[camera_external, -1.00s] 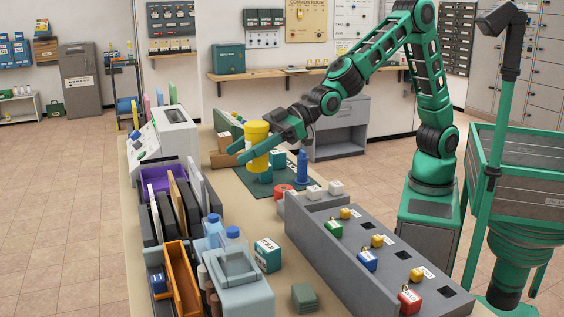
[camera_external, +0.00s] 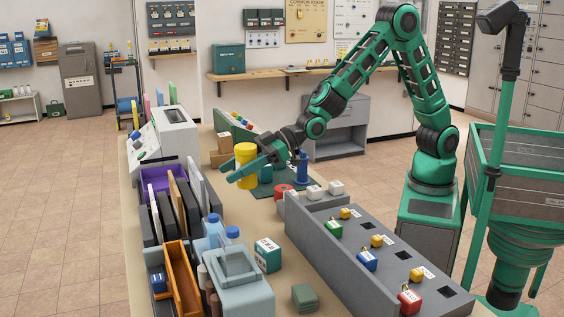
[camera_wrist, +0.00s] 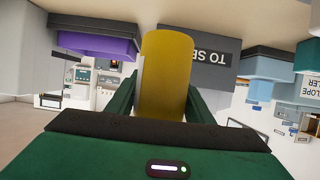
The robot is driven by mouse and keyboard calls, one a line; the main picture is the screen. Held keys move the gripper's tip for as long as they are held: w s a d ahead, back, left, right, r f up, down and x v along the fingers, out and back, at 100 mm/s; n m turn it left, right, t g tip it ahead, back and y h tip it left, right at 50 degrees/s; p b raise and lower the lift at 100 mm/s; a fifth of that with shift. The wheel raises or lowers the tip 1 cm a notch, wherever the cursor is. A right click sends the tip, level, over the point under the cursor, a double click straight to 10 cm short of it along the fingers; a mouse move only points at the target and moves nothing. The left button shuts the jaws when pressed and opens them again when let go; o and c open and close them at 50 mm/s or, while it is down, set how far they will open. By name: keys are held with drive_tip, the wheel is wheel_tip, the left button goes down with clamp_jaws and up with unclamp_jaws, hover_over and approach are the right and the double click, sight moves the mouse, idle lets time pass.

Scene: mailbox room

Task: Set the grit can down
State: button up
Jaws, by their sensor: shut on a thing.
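The grit can is a yellow cylinder (camera_external: 246,153) held in my gripper (camera_external: 243,166) over the far left part of the bench. In the wrist view the yellow can (camera_wrist: 165,75) stands between my two green fingers, which are shut on it. It looks upright or nearly so in the external view. Its lower end is partly hidden by my fingers, and I cannot tell whether it touches the bench.
A dark green mat (camera_external: 273,186) lies to the right with a blue stand (camera_external: 302,168) on it. A red ring-shaped thing (camera_external: 284,191) is near. The purple tray (camera_external: 160,178) and upright folders are left. The grey slotted box (camera_external: 350,238) fills the right front.

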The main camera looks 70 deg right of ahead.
drive_tip(key=w, duration=0.1)
drive_tip(key=w+d+f, duration=0.2)
drive_tip(key=shift+w+f, duration=0.2)
drive_tip(key=shift+w, duration=0.1)
drive_tip(key=shift+f, duration=2)
drive_tip(key=shift+f, duration=0.1)
drive_tip(key=o, duration=1.4)
drive_tip(key=v, duration=0.3)
drive_tip(key=shift+w, duration=0.1)
drive_tip(key=shift+d+r, duration=0.1)
drive_tip(key=shift+r, duration=3.45)
drive_tip(key=shift+d, duration=0.1)
